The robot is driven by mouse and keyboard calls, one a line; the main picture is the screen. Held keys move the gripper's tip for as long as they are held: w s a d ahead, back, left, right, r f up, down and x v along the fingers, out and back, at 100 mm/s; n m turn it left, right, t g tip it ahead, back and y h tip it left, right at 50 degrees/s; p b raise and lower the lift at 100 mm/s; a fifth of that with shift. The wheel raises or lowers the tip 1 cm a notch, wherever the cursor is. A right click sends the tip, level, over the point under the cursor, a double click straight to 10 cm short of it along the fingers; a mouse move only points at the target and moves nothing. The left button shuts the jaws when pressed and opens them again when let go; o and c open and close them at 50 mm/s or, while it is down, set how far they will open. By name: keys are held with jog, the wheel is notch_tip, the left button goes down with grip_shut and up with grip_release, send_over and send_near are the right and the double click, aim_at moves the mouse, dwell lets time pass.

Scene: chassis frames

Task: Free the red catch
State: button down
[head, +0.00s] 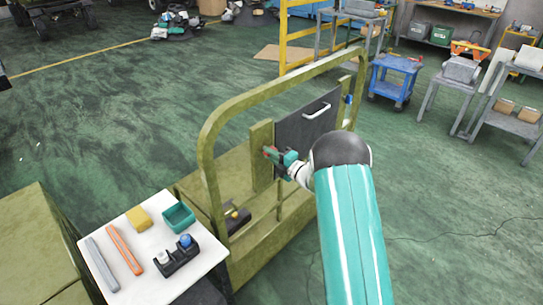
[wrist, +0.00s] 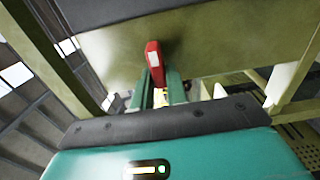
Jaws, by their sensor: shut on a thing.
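The red catch (wrist: 154,62) is on the olive-green post of the chassis frame in the wrist view. It also shows small in the head view (head: 267,151), at the left side of a dark panel (head: 305,125) with a white handle (head: 317,111). My gripper (wrist: 160,88) is at the catch, its two teal fingers on either side of the catch's lower part, shut on it. In the head view my gripper (head: 277,156) reaches the post from the right. The fingertips' contact with the catch is partly hidden.
An olive tubular frame (head: 207,150) arches around the panel. A white table (head: 150,250) at lower left holds a green bin (head: 179,217), a yellow block (head: 138,218), bars and a dark holder. A blue cart (head: 396,78) stands behind. Open green floor lies left.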

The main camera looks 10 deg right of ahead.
jog(key=c, duration=1.4)
grip_release()
jog(key=shift+d, duration=0.1)
jog(key=v, duration=1.3)
jog(key=shift+s+d, duration=0.2)
jog(key=shift+s, duration=0.15)
